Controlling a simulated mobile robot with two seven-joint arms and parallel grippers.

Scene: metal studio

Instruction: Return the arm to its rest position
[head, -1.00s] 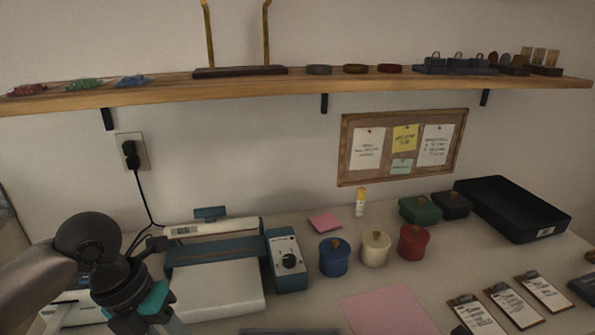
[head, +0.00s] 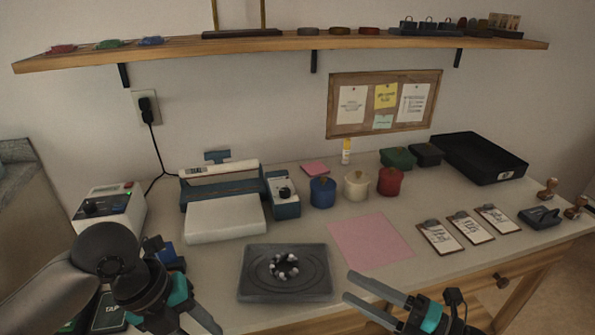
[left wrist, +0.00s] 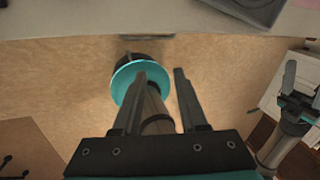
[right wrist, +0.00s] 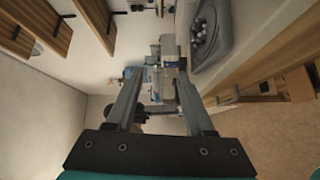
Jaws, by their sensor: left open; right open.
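My left arm comes in from the left in the head view, with its gripper (head: 207,322) low at the bottom edge and partly cut off. In the left wrist view the two fingers (left wrist: 160,72) are apart with nothing held between them, and point toward the floor area below the table edge. My right gripper (head: 349,286) is at the front edge of the table, right of the dark grey tray. Its fingers are apart and empty; they also show in the right wrist view (right wrist: 159,72).
A dark grey tray (head: 254,290) with small pale and dark pieces lies at the front of the table (head: 210,255). Clipboards (head: 440,237), a pink sheet (head: 385,240), lidded pots (head: 356,186) and a black tray (head: 485,160) stand behind. A shelf (head: 180,52) runs above.

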